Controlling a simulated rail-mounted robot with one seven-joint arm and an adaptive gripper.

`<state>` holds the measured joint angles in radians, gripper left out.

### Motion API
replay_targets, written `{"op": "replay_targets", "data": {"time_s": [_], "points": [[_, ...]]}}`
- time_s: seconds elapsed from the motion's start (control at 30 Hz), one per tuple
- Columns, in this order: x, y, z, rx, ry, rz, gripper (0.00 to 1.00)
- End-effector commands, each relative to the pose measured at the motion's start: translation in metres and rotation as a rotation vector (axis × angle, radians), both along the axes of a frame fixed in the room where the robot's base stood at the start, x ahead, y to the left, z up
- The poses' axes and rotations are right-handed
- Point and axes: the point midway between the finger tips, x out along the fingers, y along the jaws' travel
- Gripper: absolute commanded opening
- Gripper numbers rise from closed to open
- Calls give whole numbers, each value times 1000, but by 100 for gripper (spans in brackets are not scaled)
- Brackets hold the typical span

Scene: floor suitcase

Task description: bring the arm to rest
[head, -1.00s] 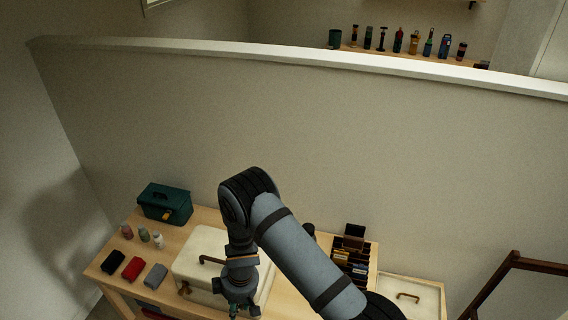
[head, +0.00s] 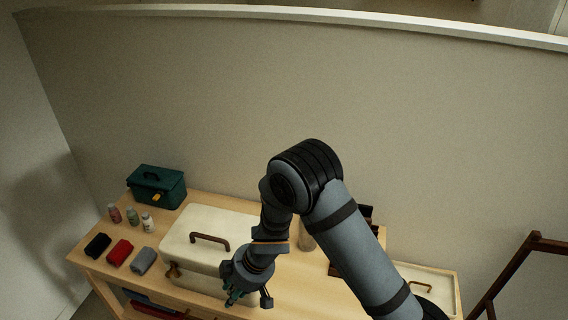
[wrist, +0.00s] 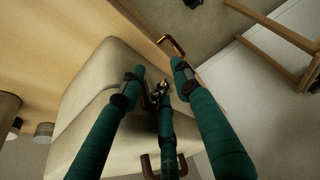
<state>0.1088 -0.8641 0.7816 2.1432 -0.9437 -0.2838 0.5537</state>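My gripper (head: 248,298) hangs at the front right corner of a cream suitcase (head: 178,246) in the head view. The suitcase looks shut, with a brown handle (head: 210,238) on top; my arm hides its right side. In the wrist view, the teal-wrapped fingers of my gripper (wrist: 158,80) are spread apart with nothing between them. The pale suitcase (wrist: 95,95) lies behind the fingers there. I cannot tell whether any finger touches it.
On the wooden table (head: 300,285) stand a teal toolbox (head: 158,187), several small bottles (head: 132,216), and black, red (head: 119,252) and grey rolled cloths. A dark rack behind my arm is mostly hidden. A wooden frame (head: 508,270) stands at the right.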

Motion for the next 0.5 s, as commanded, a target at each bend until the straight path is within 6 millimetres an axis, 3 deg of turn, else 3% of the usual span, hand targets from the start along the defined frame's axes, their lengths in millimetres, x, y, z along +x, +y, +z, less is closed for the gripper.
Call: {"op": "replay_targets", "data": {"time_s": [0.03, 0.5], "points": [[0, 0, -6, 12, -5, 1, 32], [-1, -2, 0, 54, -14, 0, 32]]}}
